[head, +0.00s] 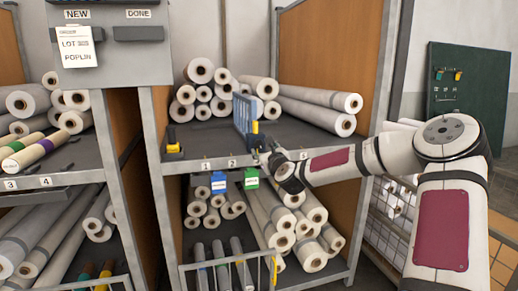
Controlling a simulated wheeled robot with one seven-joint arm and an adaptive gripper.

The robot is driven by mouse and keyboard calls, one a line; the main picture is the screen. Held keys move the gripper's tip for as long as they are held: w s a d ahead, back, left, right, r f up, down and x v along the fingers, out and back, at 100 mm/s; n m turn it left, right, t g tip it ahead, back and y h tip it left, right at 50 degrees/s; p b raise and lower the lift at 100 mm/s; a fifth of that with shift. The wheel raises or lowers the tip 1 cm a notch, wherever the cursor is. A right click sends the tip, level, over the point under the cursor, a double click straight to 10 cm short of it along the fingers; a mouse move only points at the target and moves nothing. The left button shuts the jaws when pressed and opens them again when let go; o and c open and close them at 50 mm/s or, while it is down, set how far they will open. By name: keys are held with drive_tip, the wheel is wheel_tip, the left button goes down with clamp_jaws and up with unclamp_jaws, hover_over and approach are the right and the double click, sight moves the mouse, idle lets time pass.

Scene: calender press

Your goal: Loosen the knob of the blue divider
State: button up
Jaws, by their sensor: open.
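The blue divider (241,112) stands upright on the upper shelf, near its front edge and left of the long white rolls. A small yellow part (255,127) shows at its front right; I cannot tell whether this is its knob. My gripper (257,142) is at the front foot of the divider, reaching in from the right. It is open. Its fingers are dark and small in the picture, and I cannot tell whether they touch the divider or surround anything.
White rolls (318,107) lie behind and right of the divider. A yellow and black block (173,143) sits at the shelf's left front. Blue (218,182) and green (250,179) tags hang below the shelf edge. The shelf between block and divider is clear.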

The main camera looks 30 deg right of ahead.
sight(259, 144)
drive_tip(key=x, duration=0.5)
drive_tip(key=shift+w+d+b, duration=0.1)
drive_tip(key=shift+w+b, duration=0.2)
drive_tip(key=shift+b, duration=0.05)
drive_tip(key=c, duration=1.1)
